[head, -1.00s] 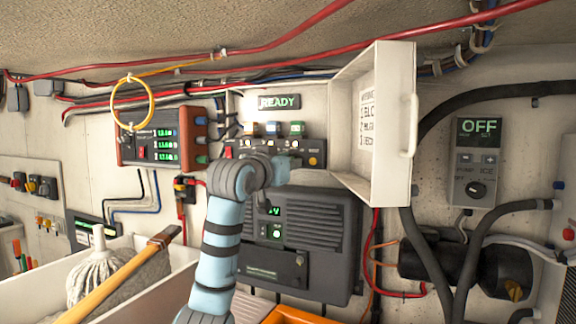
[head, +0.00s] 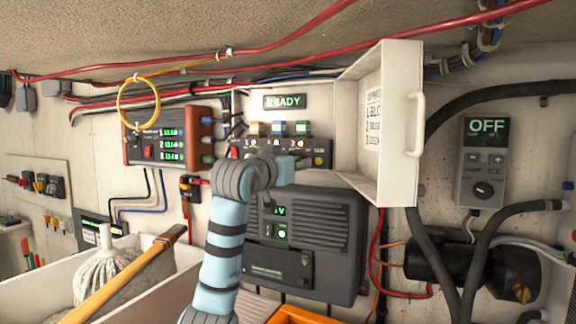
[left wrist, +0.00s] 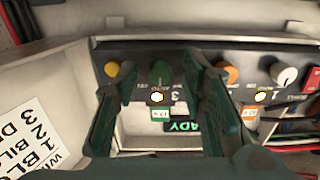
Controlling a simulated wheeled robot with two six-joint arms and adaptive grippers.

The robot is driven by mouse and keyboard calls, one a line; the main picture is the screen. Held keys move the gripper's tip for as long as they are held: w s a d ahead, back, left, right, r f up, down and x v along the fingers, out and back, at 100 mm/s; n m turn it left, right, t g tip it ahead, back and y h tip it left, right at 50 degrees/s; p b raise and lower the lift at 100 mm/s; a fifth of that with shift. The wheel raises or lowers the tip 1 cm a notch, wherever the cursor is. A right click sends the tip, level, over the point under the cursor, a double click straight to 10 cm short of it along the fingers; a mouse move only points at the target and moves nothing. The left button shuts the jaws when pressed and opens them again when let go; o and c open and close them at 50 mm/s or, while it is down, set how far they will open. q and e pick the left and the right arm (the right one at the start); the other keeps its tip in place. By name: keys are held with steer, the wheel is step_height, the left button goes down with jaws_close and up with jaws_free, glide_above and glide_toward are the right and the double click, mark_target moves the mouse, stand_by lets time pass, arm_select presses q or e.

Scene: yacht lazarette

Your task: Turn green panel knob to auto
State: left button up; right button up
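The green knob (left wrist: 161,73) sits on the dark switch panel (left wrist: 200,58), which looks upside down in the left wrist view. My left gripper (left wrist: 161,66) is open, with one dark finger on each side of the green knob and gaps showing beside it. The knob's exact pointer direction is too small to read. A lit white spot and a green-framed label lie beside it. In the head view the panel (head: 318,153) is in the open white box, and my left wrist and gripper (head: 292,165) hide the green knob. My right gripper is not in view.
Yellow (left wrist: 112,69), orange (left wrist: 229,75) and white (left wrist: 284,76) knobs share the panel. The open box door (head: 398,125) stands to the right of my gripper. A dark grey vented unit (head: 325,240) is below. A mop and wooden handle (head: 130,270) are at lower left.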

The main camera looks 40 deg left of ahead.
arm_select(q)
steer(key=v, duration=1.1)
steer(key=shift+s, duration=0.25)
steer(key=shift+w, duration=0.1)
